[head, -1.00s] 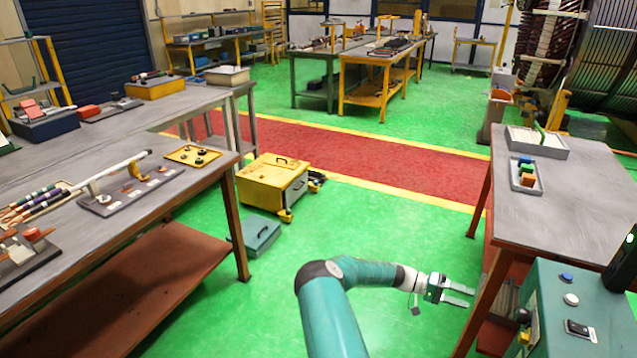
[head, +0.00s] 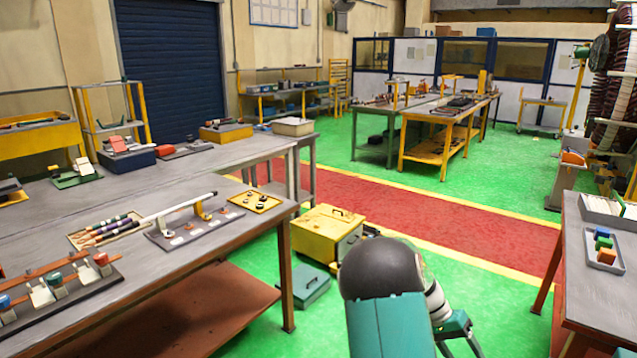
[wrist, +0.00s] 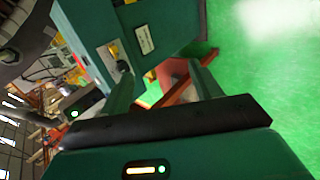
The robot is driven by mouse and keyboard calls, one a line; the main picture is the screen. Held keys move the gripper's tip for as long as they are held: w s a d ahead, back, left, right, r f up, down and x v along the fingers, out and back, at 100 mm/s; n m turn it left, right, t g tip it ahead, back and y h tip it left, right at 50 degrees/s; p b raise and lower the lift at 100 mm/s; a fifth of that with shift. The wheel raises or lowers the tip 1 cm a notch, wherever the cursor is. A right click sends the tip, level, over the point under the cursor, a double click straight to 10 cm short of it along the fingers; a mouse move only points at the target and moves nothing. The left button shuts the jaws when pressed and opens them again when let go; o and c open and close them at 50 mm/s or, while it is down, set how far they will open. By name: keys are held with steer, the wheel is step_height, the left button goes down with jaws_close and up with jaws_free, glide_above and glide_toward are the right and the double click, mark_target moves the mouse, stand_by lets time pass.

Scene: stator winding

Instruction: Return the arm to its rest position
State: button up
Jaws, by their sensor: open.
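My arm is bent in the lower middle of the head view, its dark elbow in front of part of the yellow cart and the green floor. My gripper (head: 460,347) points down at the bottom edge of that view, with its fingertips partly cut off. In the wrist view my gripper (wrist: 163,82) shows two grey fingers spread apart with nothing between them. Beyond the fingers are a teal cabinet (wrist: 95,35), a reddish-brown table part and green floor.
A bench (head: 100,310) with coil tools stands at the left. A yellow cart (head: 318,228) and a teal toolbox (head: 303,285) are on the floor behind my arm. A grey table (head: 600,300) with trays stands at the right. A red walkway (head: 460,235) crosses behind.

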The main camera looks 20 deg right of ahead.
steer(key=w+a+r+n+t+y, duration=0.1)
steer(key=a+r+n+t, duration=0.25)
steer(key=a+r, duration=0.55)
steer(key=w+a+r+n+t+y, duration=0.15)
steer(key=a+r+t, duration=0.3)
steer(key=a, duration=0.85)
steer(key=s+a+r+n+t, duration=0.2)
steer(key=s+a+r+n, duration=0.1)
steer(key=a, duration=0.5)
steer(key=s+a+r+n+t+y, duration=0.1)
steer(key=s+a+r+n+t, duration=0.2)
steer(key=s+a, duration=0.4)
step_height(320, 180, up, 2)
steer(key=shift+a+r+n, duration=0.2)
steer(key=shift+a+n, duration=0.4)
steer(key=shift+a, duration=0.35)
